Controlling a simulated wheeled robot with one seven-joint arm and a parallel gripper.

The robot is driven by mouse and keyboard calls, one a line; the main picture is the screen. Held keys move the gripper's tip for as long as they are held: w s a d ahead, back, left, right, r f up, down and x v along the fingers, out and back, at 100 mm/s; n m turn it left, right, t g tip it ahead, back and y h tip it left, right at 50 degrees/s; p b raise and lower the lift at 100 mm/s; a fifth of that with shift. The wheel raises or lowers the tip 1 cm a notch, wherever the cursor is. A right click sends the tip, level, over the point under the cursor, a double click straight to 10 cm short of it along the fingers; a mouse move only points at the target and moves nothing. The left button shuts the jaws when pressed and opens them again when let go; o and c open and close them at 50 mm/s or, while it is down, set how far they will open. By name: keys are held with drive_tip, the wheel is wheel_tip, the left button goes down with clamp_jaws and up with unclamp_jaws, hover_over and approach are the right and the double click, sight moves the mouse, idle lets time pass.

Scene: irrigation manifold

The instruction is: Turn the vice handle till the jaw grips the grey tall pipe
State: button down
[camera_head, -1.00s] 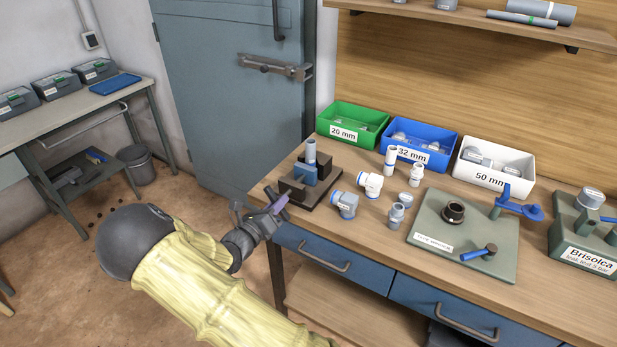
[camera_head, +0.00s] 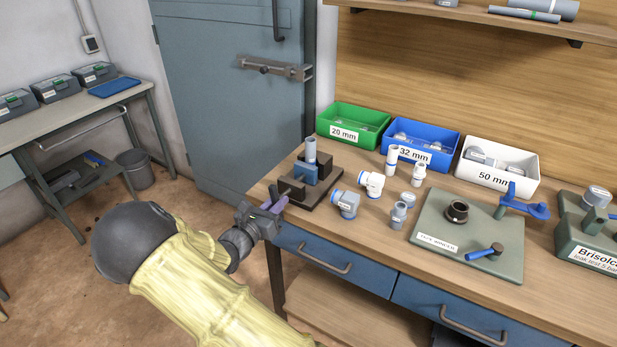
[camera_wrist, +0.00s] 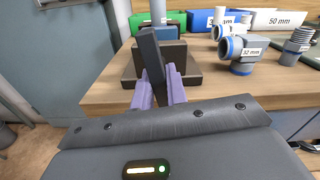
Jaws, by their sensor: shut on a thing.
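The vice (camera_head: 322,198) stands at the left end of the bench, with dark jaws and a blue moving block (camera_head: 305,173). The grey tall pipe (camera_head: 310,150) stands upright in it, by the blue block; I cannot tell whether the jaw touches it. The dark vice handle (camera_head: 274,193) is at the vice's near left side. My gripper (camera_head: 273,206) has its purple fingers around it. In the wrist view the handle (camera_wrist: 151,55) rises upright between the two fingers (camera_wrist: 158,90), which are shut on it. The pipe's top (camera_wrist: 158,10) shows behind.
White and blue fittings (camera_head: 371,184) stand close right of the vice. Green, blue and white bins (camera_head: 352,128) line the back. A green board (camera_head: 470,240) lies further right. Drawers with handles (camera_head: 325,258) are below the bench edge.

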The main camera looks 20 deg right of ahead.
drive_tip(key=shift+f, duration=0.2)
drive_tip(key=shift+f+m+b, duration=0.1)
drive_tip(key=shift+m+b, duration=0.5)
drive_tip(key=shift+b, duration=0.1)
drive_tip(key=shift+m+b, duration=1.05)
drive_tip(key=shift+m, duration=0.15)
drive_tip(key=shift+m+b, duration=0.3)
drive_tip(key=shift+m, duration=0.1)
